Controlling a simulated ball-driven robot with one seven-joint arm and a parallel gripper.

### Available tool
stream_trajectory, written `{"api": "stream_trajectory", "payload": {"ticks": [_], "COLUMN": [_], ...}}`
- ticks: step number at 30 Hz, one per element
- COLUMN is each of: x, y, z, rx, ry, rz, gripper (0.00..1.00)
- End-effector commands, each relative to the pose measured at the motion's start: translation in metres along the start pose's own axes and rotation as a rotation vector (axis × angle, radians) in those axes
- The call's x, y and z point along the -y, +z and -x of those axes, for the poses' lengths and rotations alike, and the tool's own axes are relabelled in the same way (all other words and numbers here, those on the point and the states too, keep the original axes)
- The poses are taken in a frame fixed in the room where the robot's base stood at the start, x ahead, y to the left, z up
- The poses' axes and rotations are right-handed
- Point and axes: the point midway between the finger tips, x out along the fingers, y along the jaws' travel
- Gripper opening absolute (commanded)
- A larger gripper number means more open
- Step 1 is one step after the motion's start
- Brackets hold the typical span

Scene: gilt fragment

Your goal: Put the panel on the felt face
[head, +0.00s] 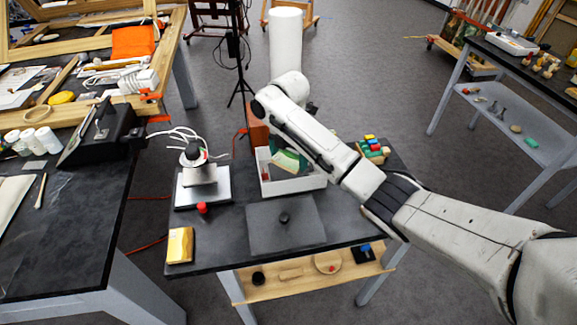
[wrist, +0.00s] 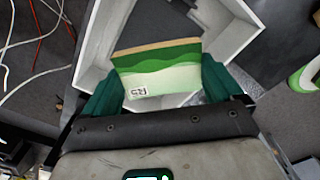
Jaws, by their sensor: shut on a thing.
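The panel (wrist: 160,70) is a flat green-and-white piece with wavy bands, a tan upper edge and small dark lettering. It also shows in the head view (head: 287,162), partly hidden by my arm. My gripper (wrist: 160,88) is shut on the panel, with a dark green finger at each side edge. The panel is over or in a white open-topped tray (head: 293,186); I cannot tell whether it touches the tray's floor. A flat dark grey square (head: 262,235), which may be the felt face, lies in front of the tray with a small black knob on it.
A grey-and-white device (head: 203,183) with a red knob stands left of the tray. A yellow block (head: 180,245) lies at the table's front left corner. Coloured blocks (head: 373,148) stand to the right. The lower shelf (head: 300,282) holds small items.

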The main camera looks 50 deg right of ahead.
Motion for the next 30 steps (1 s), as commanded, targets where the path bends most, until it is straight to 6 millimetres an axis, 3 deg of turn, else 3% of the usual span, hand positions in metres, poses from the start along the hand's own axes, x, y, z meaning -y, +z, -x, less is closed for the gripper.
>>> {"api": "stream_trajectory", "payload": {"ticks": [8, 15, 28, 29, 30], "x": [-0.008, -0.007, -0.007, -0.008, -0.007], "y": [0.009, 0.008, 0.008, 0.008, 0.008], "z": [-0.014, -0.042, -0.05, -0.049, -0.048], "rx": [0.001, 0.0, 0.0, 0.0, 0.0], "ry": [0.0, -0.002, -0.001, -0.001, -0.001], "rz": [0.0, 0.0, 0.001, 0.001, 0.001], "gripper": [0.63, 0.63, 0.63, 0.95, 0.99]}}
